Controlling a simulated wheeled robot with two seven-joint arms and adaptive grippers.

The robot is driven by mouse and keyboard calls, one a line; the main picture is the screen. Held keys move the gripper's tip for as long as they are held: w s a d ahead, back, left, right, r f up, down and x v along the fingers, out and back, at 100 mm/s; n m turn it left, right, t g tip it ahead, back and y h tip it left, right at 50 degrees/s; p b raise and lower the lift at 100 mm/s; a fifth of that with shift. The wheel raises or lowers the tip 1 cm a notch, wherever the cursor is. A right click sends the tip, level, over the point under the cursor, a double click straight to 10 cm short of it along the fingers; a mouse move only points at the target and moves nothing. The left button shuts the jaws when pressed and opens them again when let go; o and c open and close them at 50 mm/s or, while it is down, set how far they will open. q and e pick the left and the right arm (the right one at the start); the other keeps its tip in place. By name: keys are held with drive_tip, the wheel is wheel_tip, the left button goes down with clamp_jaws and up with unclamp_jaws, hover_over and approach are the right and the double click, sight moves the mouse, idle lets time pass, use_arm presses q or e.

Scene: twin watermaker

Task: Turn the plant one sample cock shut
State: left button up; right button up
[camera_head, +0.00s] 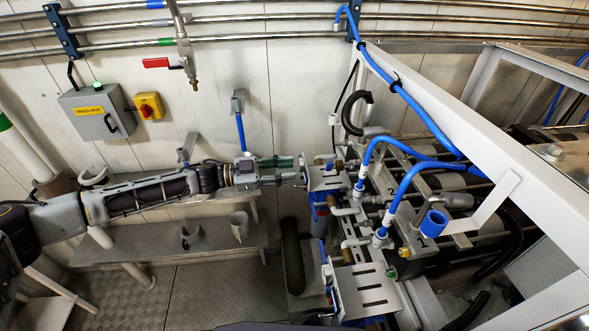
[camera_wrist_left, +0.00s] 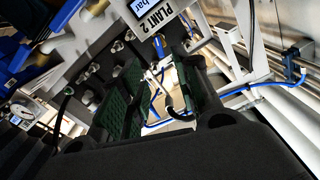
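My left gripper (camera_head: 292,168) reaches in from the left, its fingertips close to the left edge of a white slotted bracket (camera_head: 327,178) on the pipework frame. In the left wrist view the gripper (camera_wrist_left: 155,95) has its two green-padded fingers apart. A small silver fitting (camera_wrist_left: 153,76) and a thin blue tube show in the gap beyond the pads; I cannot tell whether either finger touches them. A panel marked PLANT 2 (camera_wrist_left: 178,18) is above. I cannot clearly identify the plant one sample cock; the fingers and bracket may hide it. My right gripper is not in view.
Blue hoses (camera_head: 405,90) and a white beam (camera_head: 450,130) crowd the right side. A second slotted bracket (camera_head: 365,290) stands nearer. A shelf (camera_head: 170,245) with cups lies below my arm. A red-handled valve (camera_head: 156,63) hangs on the wall. Bare floor shows lower left.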

use_arm(q)
drive_tip(key=shift+a, duration=0.3)
